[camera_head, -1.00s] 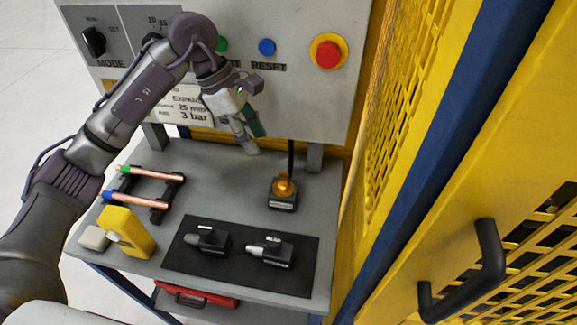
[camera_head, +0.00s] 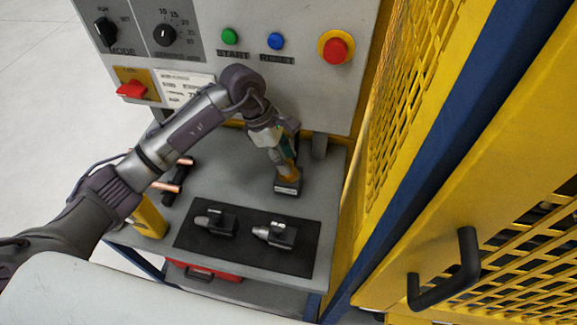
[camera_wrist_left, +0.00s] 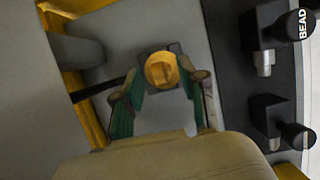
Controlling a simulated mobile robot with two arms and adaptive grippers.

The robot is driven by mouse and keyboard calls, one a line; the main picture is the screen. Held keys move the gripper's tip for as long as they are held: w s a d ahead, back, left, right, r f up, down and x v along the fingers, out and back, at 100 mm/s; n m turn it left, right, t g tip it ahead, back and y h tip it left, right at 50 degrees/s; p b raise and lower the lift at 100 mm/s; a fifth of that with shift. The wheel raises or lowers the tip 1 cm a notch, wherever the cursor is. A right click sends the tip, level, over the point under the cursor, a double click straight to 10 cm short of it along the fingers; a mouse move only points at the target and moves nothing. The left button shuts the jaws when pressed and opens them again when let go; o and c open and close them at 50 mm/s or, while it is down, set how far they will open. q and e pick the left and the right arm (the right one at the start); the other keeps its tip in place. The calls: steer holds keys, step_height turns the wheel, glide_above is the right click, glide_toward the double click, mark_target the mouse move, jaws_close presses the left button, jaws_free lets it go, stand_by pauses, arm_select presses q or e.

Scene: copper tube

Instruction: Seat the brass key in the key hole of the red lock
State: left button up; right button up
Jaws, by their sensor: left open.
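The brass key (camera_head: 292,170) stands upright on a small black block (camera_head: 287,188) on the grey bench, just below my left gripper (camera_head: 283,150). In the left wrist view the key (camera_wrist_left: 161,70) shows from above as a round gold body with a raised grip. The green fingers of my left gripper (camera_wrist_left: 162,88) are open, one on each side of the key; I cannot tell whether they touch it. The red lock (camera_head: 131,89) sits on a yellow plate on the panel at the left; its key hole is too small to make out. My right gripper is not in view.
A black mat (camera_head: 255,262) with two dark fittings lies in front of the block. A rack with copper tubes (camera_head: 176,180) and a yellow device (camera_head: 149,220) are at the left, partly behind my arm. A yellow mesh guard (camera_head: 420,90) borders the right side.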

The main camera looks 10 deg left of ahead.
arm_select(q)
steer(key=shift+x, duration=1.1)
jaws_close()
steer(key=shift+r, duration=0.2)
